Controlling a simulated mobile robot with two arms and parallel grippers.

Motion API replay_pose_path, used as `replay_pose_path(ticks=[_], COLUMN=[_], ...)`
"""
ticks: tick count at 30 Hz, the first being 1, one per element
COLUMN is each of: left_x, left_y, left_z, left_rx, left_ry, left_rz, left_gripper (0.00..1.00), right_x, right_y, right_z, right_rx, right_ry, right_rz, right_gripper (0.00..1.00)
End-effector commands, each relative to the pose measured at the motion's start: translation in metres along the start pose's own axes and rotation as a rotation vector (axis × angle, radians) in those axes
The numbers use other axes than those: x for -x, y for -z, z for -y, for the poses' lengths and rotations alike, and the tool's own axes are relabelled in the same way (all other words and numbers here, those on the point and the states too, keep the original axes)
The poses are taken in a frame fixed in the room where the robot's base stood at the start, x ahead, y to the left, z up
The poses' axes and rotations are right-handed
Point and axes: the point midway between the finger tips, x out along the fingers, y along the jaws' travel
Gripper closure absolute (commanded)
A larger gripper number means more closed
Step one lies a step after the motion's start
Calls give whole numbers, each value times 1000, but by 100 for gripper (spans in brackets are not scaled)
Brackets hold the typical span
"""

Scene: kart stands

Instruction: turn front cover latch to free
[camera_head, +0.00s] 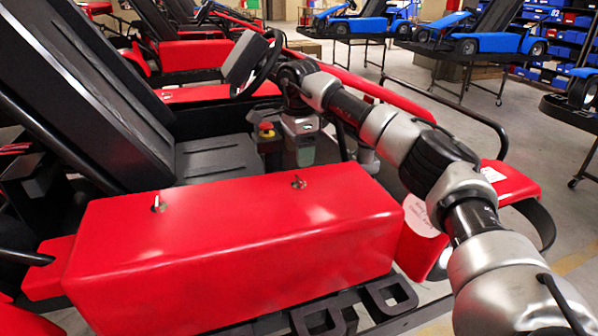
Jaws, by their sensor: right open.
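A long red cover (235,250) lies along the near side of a kart. Two small metal latches stand up from its top: one at the left (158,204) and one at the right (298,183), nearer the steering-wheel end. Which one the task calls the front cover latch is not marked. Whether each is locked or free is too small to tell. My right gripper (304,157) points down beyond the cover's far edge, behind the right latch and apart from it. It is open and seems empty; its fingertips are small in view. My left gripper is out of view.
The black seat (215,157) is at the left, and the steering wheel (257,62) is just behind my right wrist. A red and yellow button (266,129) is close left of the gripper. More karts fill the background; grey floor is open at the right.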

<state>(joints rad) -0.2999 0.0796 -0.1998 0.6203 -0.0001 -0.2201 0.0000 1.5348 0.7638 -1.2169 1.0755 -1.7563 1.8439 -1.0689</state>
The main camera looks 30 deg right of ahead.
Motion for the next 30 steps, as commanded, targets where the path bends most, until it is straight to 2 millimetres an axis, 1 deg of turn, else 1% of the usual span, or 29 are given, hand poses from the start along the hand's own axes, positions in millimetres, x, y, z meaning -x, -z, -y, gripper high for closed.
replay_pose_path(ticks=[1, 3, 7, 12, 26, 28, 30], left_x=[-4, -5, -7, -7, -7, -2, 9], left_y=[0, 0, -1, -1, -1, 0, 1], left_z=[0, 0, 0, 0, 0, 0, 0], left_rx=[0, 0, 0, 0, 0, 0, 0], left_ry=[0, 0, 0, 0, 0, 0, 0], left_rz=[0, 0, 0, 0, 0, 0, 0], left_gripper=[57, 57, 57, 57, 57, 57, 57], right_x=[9, 21, 35, 41, 41, 46, 57], right_y=[0, 0, 0, 0, 0, 0, 0], right_z=[0, 0, 0, 0, 0, 0, 0], right_rx=[0, 0, 0, -1, 0, 0, 0], right_ry=[4, 4, 2, 0, 0, 1, 1], right_rz=[2, 2, 2, 1, 1, 1, 1], right_gripper=[32, 32, 32, 32, 32, 32, 32])
